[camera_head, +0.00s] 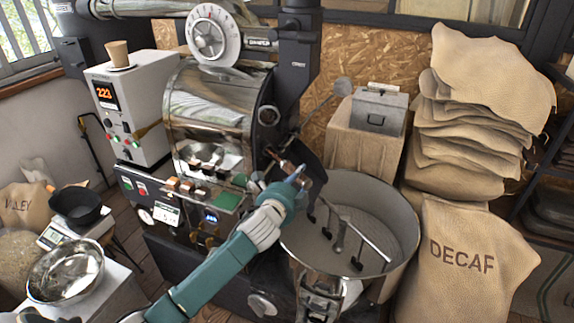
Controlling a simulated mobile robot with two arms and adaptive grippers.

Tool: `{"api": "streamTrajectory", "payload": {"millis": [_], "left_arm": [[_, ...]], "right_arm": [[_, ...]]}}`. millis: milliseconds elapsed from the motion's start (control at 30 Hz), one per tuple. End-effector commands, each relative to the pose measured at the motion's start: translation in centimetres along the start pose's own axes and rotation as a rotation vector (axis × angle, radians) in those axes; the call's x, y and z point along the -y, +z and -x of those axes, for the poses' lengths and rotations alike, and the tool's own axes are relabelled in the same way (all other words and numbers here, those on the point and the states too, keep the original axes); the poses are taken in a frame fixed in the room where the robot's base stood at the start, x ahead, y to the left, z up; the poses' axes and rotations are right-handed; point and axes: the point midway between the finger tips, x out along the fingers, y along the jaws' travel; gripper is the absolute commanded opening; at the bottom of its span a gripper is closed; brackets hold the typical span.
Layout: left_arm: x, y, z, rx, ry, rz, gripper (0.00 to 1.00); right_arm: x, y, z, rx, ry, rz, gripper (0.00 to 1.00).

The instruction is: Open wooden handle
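A brown wooden handle (287,165) shows at the front of the roaster (218,118), to the right of the drum face and above the round cooling tray (398,238). My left gripper (290,181), at the end of a teal arm, is at this handle. Its blue-tipped finger overlaps the handle's lower right side in the picture. The fingers are small and partly hidden, so I cannot tell whether they touch the handle or are closed on it. The roaster's discharge door is largely hidden behind the gripper and dark metal parts. My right gripper is not clearly in view.
The cooling tray with its stirring arms lies right of my forearm. A control box (130,103) stands left of the drum. A DECAF sack (465,285) and stacked sacks (480,90) fill the right. A metal bowl (66,272) and scale (58,237) stand at lower left.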

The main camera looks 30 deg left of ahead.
Motion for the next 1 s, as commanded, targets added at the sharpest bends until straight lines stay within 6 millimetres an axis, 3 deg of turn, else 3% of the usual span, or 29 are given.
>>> {"api": "streamTrajectory", "payload": {"millis": [367, 400, 500, 867, 1000], "left_arm": [[0.0, -0.8, 0.6, 0.001, -0.001, 0.004, 0.0], [0.0, -0.8, 0.6, 0.001, -0.001, 0.004, 0.37], [0.0, -0.8, 0.6, 0.001, -0.001, 0.003, 0.56], [0.1, -0.8, 0.7, 0.001, -0.002, 0.001, 0.56], [0.0, -0.7, 1.9, 0.0, -0.002, -0.001, 0.56]], "right_arm": [[0.0, 0.0, 0.2, 0.0, 0.0, -0.001, 0.0], [0.0, 0.0, 0.2, 0.0, 0.0, -0.001, 0.0], [0.0, 0.0, 0.2, 0.0, 0.0, -0.001, 0.0], [-0.3, 0.0, 0.2, 0.001, 0.003, 0.001, 0.0], [-0.2, 0.0, 0.2, 0.0, 0.002, 0.0, 0.0]]}}
